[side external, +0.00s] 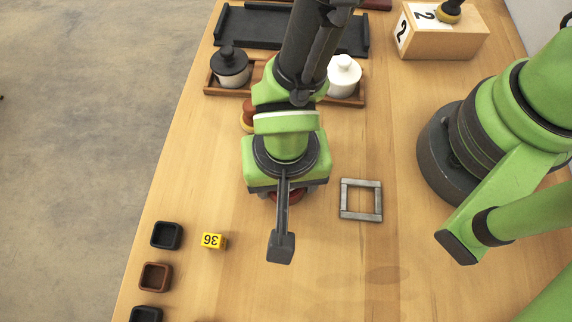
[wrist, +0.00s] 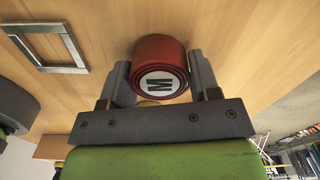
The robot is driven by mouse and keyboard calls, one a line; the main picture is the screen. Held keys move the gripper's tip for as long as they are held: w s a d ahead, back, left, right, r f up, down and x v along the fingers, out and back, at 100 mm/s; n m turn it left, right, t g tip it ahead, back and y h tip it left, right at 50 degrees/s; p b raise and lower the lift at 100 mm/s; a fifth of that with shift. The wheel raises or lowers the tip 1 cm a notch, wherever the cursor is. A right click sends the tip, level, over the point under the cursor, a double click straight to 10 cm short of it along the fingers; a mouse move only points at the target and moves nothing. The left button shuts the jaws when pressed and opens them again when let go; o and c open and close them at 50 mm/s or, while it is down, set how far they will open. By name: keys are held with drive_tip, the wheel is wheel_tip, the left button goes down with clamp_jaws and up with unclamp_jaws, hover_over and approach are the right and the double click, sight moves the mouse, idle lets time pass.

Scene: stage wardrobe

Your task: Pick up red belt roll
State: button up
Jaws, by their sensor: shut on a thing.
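In the side view the roll is mostly hidden under my gripper (side external: 287,192), with only a dark red part (side external: 292,196) showing below the green wrist. I cannot tell whether the roll touches the table.
A grey square frame (side external: 361,200) lies just right of my gripper. A yellow block marked 36 (side external: 213,241) and small square trays (side external: 166,236) are at left. Lidded pots (side external: 230,66) stand in a wooden tray behind. A wooden box marked 2 (side external: 447,36) is at back right.

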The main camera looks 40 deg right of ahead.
wheel_tip(320, 180, up, 10)
drive_tip(key=shift+f, duration=0.2)
idle(0.7)
